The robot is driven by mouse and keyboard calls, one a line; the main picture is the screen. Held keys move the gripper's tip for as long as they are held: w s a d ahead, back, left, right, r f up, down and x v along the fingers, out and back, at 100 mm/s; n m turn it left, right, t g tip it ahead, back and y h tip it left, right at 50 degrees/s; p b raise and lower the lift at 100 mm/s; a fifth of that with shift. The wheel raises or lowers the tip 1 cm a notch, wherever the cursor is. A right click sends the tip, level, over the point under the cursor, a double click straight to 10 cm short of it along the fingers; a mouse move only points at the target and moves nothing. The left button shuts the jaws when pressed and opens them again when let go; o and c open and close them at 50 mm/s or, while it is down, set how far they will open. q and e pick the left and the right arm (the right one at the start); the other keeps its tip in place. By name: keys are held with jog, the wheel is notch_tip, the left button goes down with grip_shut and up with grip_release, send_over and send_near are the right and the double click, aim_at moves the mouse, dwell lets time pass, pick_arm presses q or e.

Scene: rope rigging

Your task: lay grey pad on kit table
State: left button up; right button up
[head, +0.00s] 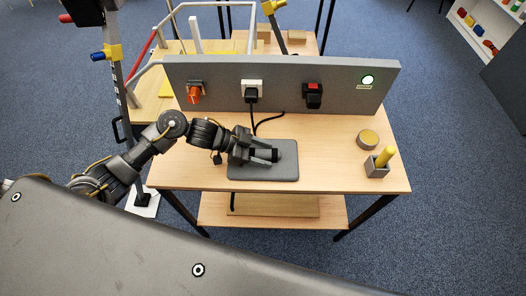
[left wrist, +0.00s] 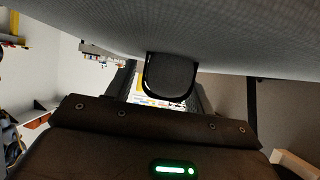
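The grey pad (head: 288,172) is a flat rounded slab at the front middle of the wooden kit table (head: 335,165). It looks flat on the tabletop, though any small gap under it cannot be judged. My left gripper (head: 270,154) reaches over it from the left, fingers apart with a dark part between them. In the left wrist view, a broad grey surface (left wrist: 230,35) fills the top, and a dark rounded tab (left wrist: 172,77) hangs from it between the fingers. Whether the fingers press on the tab is unclear. My right gripper is not in view.
A round wooden disc (head: 367,137) and a grey holder (head: 377,168) stand right. Table between is clear.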

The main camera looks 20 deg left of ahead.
pick_arm(q)
jog(key=shift+r, duration=0.25)
jog(key=b+v, duration=0.1)
jog(key=v, duration=1)
jog(key=shift+a+f, duration=0.15)
jog(key=shift+a, duration=0.05)
jog(key=shift+s+a+r, duration=0.1)
jog(key=shift+a+r, duration=0.15)
